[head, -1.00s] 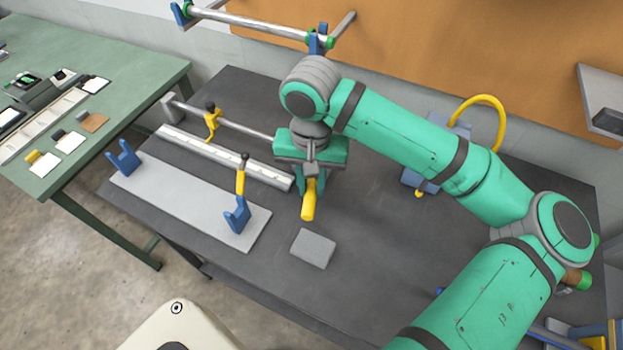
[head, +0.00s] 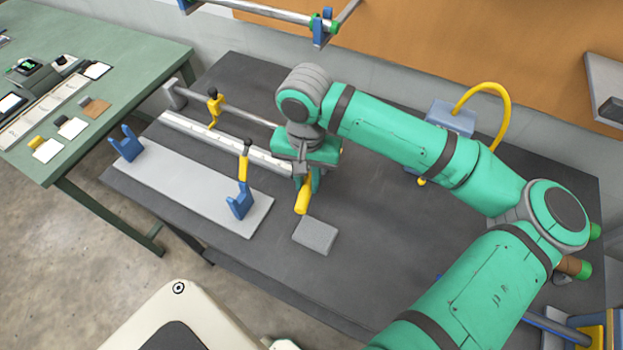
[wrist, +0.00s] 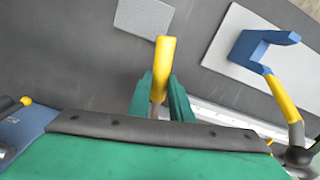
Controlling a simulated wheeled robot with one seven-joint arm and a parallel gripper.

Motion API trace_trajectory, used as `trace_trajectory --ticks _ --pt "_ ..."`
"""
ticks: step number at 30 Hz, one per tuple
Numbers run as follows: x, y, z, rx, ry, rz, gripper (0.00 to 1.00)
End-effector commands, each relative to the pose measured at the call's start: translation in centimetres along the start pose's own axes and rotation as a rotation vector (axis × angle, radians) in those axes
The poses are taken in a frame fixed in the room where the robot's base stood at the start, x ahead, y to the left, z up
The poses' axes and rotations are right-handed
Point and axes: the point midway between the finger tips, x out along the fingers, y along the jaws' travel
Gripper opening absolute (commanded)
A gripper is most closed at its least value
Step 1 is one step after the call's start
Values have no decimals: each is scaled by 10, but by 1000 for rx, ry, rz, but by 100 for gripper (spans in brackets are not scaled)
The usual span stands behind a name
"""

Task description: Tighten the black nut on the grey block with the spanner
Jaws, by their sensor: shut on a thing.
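My gripper (head: 304,174) is shut on a yellow bar (head: 303,200), whose free end points to the near side of the bench. The wrist view shows the bar (wrist: 165,60) between my green fingers (wrist: 160,98); I cannot tell if it is the spanner's handle, and no spanner jaw shows. A small flat grey block (head: 316,235) lies on the bench just nearer than the bar's end, and also shows in the wrist view (wrist: 144,16). No black nut can be made out on it. The bar looks apart from the block.
Left of my gripper, a pale plate (head: 190,187) carries two blue U-shaped brackets (head: 127,145); a yellow lever (head: 243,168) with a black knob rises by the right one. A rail (head: 225,142) and rod lie behind. The dark bench (head: 390,240) is clear right of the block.

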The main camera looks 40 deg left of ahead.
Motion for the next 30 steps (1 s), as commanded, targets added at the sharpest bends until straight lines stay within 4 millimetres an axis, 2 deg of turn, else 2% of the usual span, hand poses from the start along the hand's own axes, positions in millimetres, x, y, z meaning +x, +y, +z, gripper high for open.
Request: trace_trajectory --ticks 30 --pt "-1 -51 -14 417 5 -7 0"
